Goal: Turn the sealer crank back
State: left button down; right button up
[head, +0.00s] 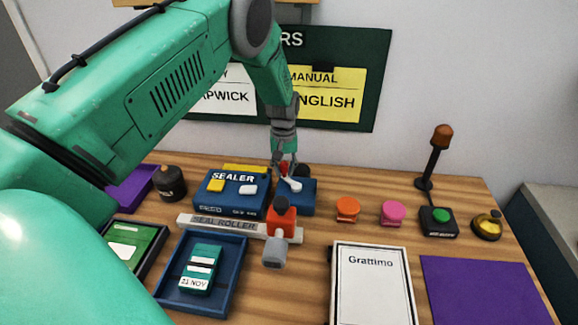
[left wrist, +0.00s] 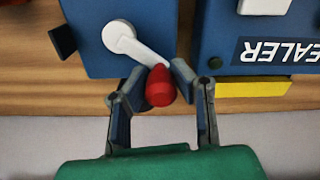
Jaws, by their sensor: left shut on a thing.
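The blue sealer (head: 232,190) stands at the back of the wooden table, with a smaller blue box (head: 306,206) at its right. The white crank arm (head: 292,184) is on that smaller box; in the left wrist view the crank arm (left wrist: 140,46) runs from its round hub to a red knob (left wrist: 160,86). My left gripper (head: 285,170) reaches down from above behind the box. In the left wrist view my left gripper (left wrist: 165,84) has its two fingers on either side of the red knob, shut on it. My right gripper is not in view.
An orange and grey roller piece (head: 280,232) sits on the seal roller rail (head: 222,223) in front of the sealer. A blue tray (head: 168,288) holds a green dated item. Orange (head: 347,208) and pink (head: 393,212) stamps stand to the right, near a lamp post (head: 431,165).

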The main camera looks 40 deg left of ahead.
pick_arm(q)
jog(key=shift+s+a+r+n+p, duration=0.2)
jog(key=shift+s+n+p, duration=0.1)
jog(key=shift+n, duration=0.6)
jog(key=shift+s+a+r+n+p, duration=0.15)
jog(key=shift+s+r+n, duration=0.1)
jog(key=shift+n, duration=0.65)
jog(key=shift+s+d+f+n, duration=0.1)
jog(key=shift+s+d+n, duration=0.1)
jog(key=shift+n, duration=0.2)
jog(key=shift+s+d+f+n+p, duration=0.15)
jog(key=shift+s+n+p, duration=0.45)
jog(key=shift+n, duration=0.7)
dwell(0.8)
dwell(0.4)
jog(key=c, duration=1.5)
grip_release()
jog(key=shift+c, duration=0.2)
jog(key=shift+o, duration=1.2)
jog(key=shift+s+d, duration=0.1)
jog(key=shift+s, duration=0.25)
notch_tip(320, 180, up, 12)
